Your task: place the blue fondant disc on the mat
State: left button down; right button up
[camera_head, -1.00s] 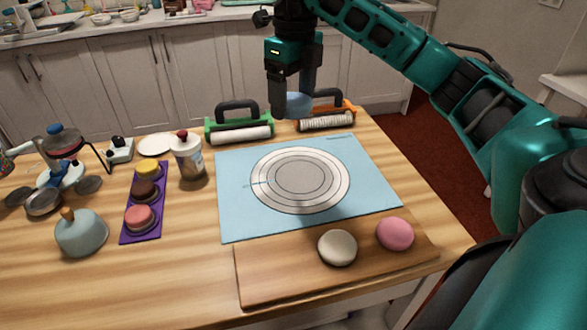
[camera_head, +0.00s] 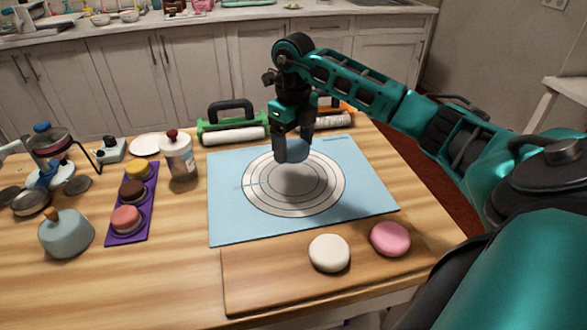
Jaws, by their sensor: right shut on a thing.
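The blue fondant disc (camera_head: 292,152) is held on edge between the fingers of my right gripper (camera_head: 293,143). It hangs above the back part of the light blue mat (camera_head: 232,218), near the top of the printed rings. A shadow lies on the rings below it, and the disc looks apart from the mat. The fingers hide part of the disc. My left gripper is not in view.
A wooden board (camera_head: 270,277) in front of the mat bears a white disc (camera_head: 329,253) and a pink disc (camera_head: 390,239). Green (camera_head: 233,124) and orange (camera_head: 335,119) rollers stand behind the mat. A shaker (camera_head: 179,156) and a purple tray (camera_head: 149,216) stand left. The mat is clear.

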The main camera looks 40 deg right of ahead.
aim_at(294, 178)
jog(key=shift+f+b, duration=0.3)
jog(key=shift+f, duration=3.1)
jog(key=shift+f, duration=0.15)
jog(key=o, duration=1.1)
notch_tip(294, 178, up, 12)
jog(key=shift+r+p, duration=0.2)
jog(key=shift+p, duration=0.45)
